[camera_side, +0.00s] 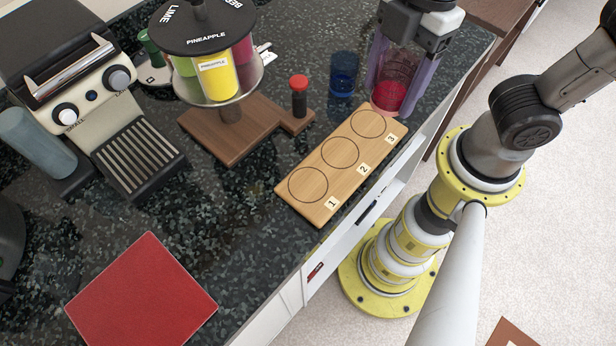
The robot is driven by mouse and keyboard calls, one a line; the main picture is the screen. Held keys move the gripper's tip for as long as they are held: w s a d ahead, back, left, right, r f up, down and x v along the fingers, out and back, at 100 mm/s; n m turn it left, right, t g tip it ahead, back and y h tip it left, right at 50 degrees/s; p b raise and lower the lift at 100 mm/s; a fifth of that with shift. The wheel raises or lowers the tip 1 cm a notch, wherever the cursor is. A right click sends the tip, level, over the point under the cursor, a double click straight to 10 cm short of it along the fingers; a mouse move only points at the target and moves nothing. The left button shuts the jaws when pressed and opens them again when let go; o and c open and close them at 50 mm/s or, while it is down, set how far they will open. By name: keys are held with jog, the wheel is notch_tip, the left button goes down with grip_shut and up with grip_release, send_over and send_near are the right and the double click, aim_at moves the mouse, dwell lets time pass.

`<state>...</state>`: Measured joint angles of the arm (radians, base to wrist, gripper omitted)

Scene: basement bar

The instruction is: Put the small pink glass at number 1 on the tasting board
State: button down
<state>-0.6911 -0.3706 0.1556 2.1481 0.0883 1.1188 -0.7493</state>
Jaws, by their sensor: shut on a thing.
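The tasting board (325,205) is light wood and lies along the counter's front edge. It has three marked circles: number 1 nearest the camera, then 2, then 3. All three circles look empty. A small pink glass (389,95) with red contents is upright just beyond the number 3 end. My gripper (396,85) reaches down over it, shut on it with a purple finger on each side. Whether the glass base touches the counter or the board's far end is unclear.
A small blue glass (343,76) stands left of my gripper. A red-capped bottle (299,97) stands by the wooden base of a juice dispenser (215,80). A coffee machine (100,110) is at left. A red mat (142,296) lies in front, with clear counter between.

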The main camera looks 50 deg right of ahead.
jog(key=s+n, duration=0.1)
jog(key=s, duration=0.2)
send_over(324, 181)
jog(key=s+d, duration=0.1)
notch_tip(324, 181, down, 4)
jog(key=r, duration=0.1)
jog(key=shift+n, duration=0.4)
jog(key=f, duration=0.1)
jog(key=w+a+f, duration=0.1)
jog(key=a+f, duration=0.1)
jog(key=f, duration=0.1)
jog(key=shift+w+a+f, duration=0.1)
jog(key=shift+w+a, duration=0.05)
jog(key=shift+w, duration=0.1)
jog(key=shift+w+a+f, duration=0.4)
jog(key=shift+a+f, duration=0.1)
jog(key=shift+f, duration=0.2)
jog(key=shift+w+a+f, duration=0.1)
jog(key=shift+a+f, duration=0.05)
jog(key=shift+f, duration=1.6)
jog(key=shift+f, duration=0.1)
jog(key=shift+c, duration=0.3)
grip_release()
